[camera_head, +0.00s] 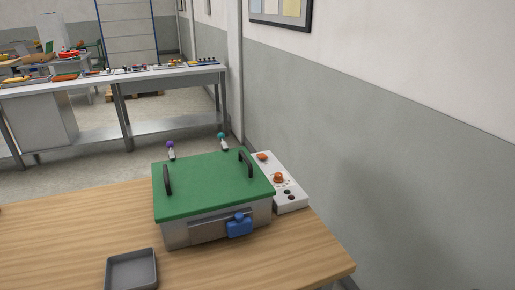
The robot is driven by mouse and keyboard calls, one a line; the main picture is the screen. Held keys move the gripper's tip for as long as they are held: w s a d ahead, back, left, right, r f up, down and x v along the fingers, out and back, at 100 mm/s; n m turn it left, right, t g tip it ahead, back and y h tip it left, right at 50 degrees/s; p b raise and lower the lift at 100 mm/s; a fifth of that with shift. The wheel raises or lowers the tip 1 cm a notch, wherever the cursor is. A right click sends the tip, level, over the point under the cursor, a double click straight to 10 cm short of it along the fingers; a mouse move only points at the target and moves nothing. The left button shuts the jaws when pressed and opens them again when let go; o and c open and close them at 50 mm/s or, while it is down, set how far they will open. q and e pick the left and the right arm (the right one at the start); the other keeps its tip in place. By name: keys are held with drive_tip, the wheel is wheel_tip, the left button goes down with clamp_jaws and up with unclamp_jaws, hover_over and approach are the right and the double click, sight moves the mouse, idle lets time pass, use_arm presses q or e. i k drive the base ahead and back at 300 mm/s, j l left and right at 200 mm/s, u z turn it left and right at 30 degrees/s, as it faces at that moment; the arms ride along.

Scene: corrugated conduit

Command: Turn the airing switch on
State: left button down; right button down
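A white control panel (285,190) lies on the wooden table at the right of a metal box. It carries an orange-red knob (262,156) at its far end, another orange-red knob (278,177) near its middle and dark round buttons (289,194) near its front. Small markings on the panel are too small to read, so I cannot tell which control is the airing switch or its setting. Two small levers, one with a purple tip (170,144) and one with a teal tip (221,135), stand behind the box. Neither of my grippers is in view.
The metal box (180,234) has a closed green lid (208,184) with two black handles and a blue latch (239,226) in front. A grey tray (131,270) lies at the table's front. A wall stands close at right.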

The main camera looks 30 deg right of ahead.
sight(262, 156)
drive_tip(key=l+u, duration=0.1)
drive_tip(key=l, duration=1.25)
